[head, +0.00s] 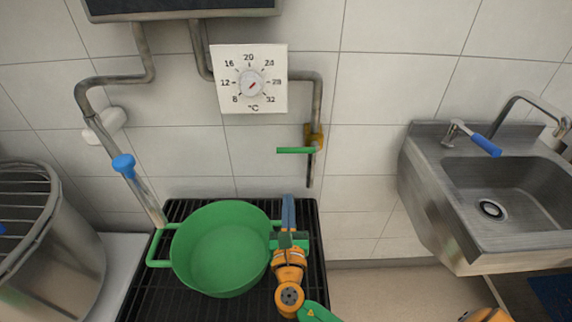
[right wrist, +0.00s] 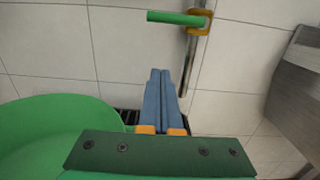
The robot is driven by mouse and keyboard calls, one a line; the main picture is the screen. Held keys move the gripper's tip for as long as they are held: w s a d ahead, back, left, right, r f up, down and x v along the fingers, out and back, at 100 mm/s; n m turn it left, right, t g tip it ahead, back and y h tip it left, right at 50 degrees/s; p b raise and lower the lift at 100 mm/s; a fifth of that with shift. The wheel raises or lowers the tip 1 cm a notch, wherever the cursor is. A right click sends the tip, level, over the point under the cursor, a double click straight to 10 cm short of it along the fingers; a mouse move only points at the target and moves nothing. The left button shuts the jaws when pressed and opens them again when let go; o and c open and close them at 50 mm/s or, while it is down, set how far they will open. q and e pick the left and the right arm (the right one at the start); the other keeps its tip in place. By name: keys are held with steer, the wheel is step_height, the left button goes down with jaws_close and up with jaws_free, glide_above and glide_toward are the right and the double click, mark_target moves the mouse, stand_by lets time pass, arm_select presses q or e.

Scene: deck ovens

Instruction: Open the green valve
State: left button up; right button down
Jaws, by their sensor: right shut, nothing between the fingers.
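The green valve has a green lever handle (head: 295,150) and a brass-coloured body (head: 315,137) on a vertical pipe by the tiled wall. The lever lies level, crosswise to the pipe, pointing left. In the right wrist view the lever (right wrist: 176,18) is at the top, with its body (right wrist: 200,20) at its right end. My right gripper (head: 288,199) is shut and empty, its blue fingers together (right wrist: 160,75). In the head view it shows below the lever, apart from it, beside the green pot. My left gripper is not in view.
A green pot (head: 222,245) stands on a black grate (head: 308,228). A blue valve (head: 123,165) is on the left pipe, and a temperature dial (head: 250,84) is above. A metal sink (head: 425,160) is at right, a metal drum (head: 75,265) at left. The wall right of the pipe is clear.

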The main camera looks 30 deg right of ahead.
mark_target(296, 148)
steer(key=w+d+r+p, duration=0.2)
steer(key=w+d+r, duration=0.2)
steer(key=w, duration=0.4)
steer(key=shift+r, duration=0.2)
steer(key=shift+w, duration=0.15)
